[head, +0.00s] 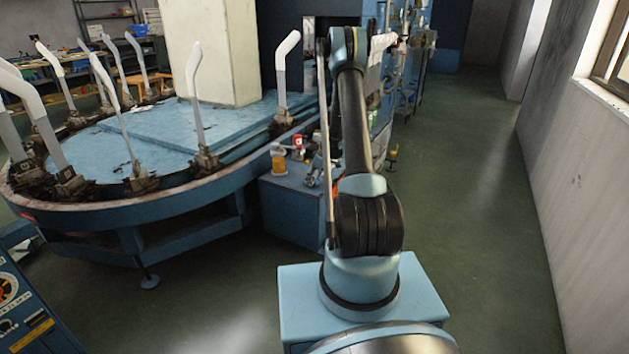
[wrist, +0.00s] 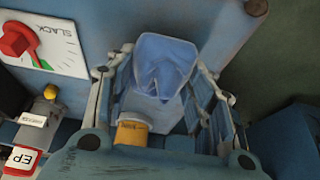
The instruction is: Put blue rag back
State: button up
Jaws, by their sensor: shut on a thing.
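The blue rag (wrist: 166,62) shows in the upper middle of the wrist view, folded, with a darker crease in it. My gripper (wrist: 164,88) has one finger on each side of the rag and is shut on it. How the fingertips meet the cloth is partly hidden. In the head view I cannot make out the rag or the gripper, as my arm covers that area.
A yellow-orange container (wrist: 132,131) stands below the rag. A white dial panel with a red knob (wrist: 18,40) is at the upper left. In the head view, a blue cabinet (head: 288,212) stands beside the round blue machine (head: 160,130). Green floor at right is clear.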

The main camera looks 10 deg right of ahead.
jog(key=shift+f, duration=0.35)
jog(key=o, duration=1.1)
